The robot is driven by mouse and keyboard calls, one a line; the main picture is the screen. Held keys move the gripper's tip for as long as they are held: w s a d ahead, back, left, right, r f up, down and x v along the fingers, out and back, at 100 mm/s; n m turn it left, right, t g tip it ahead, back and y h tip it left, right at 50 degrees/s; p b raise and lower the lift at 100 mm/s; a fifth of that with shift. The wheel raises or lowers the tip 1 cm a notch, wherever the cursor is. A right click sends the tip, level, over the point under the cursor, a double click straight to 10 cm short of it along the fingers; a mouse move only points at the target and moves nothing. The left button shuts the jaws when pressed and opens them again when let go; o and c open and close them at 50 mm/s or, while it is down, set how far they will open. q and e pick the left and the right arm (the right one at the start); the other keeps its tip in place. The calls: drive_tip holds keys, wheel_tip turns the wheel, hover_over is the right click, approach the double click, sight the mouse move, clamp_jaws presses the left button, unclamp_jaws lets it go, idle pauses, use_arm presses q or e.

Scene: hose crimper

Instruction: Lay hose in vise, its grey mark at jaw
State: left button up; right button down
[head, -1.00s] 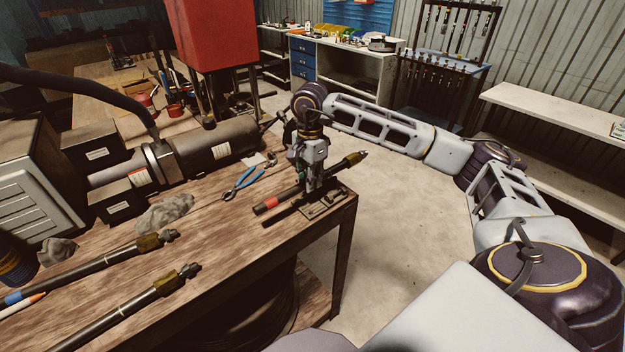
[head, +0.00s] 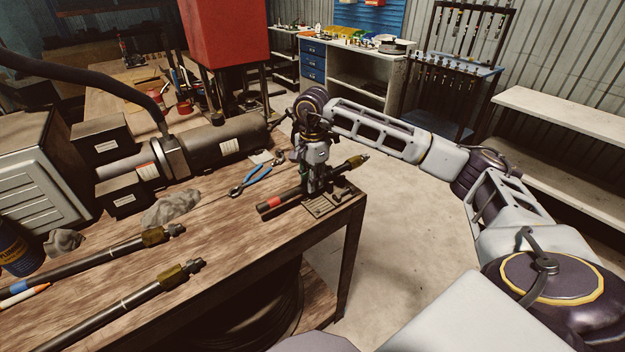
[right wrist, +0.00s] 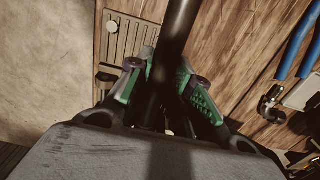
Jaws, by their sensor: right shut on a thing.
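The black hose (head: 275,203) has a red band near its left end and a brass fitting (head: 357,161) at its right end. My right gripper (head: 314,188) is shut on the hose from above, over the right end of the bench. In the right wrist view the hose (right wrist: 178,30) runs up from between the green finger pads (right wrist: 160,92). A grooved metal plate (head: 328,206), seemingly the vise's base, lies beneath; it also shows in the wrist view (right wrist: 124,38). The vise jaws and any grey mark are hidden or too small to tell. My left gripper is out of view.
Two more hoses (head: 75,265) (head: 122,302) with brass fittings lie at the front left. The bench's right edge is close.

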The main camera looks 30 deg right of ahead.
drive_tip(key=shift+f, duration=0.3)
idle(0.8)
drive_tip(key=c, duration=1.2)
unclamp_jaws()
drive_tip(key=shift+r, duration=6)
drive_tip(key=shift+s, duration=0.1)
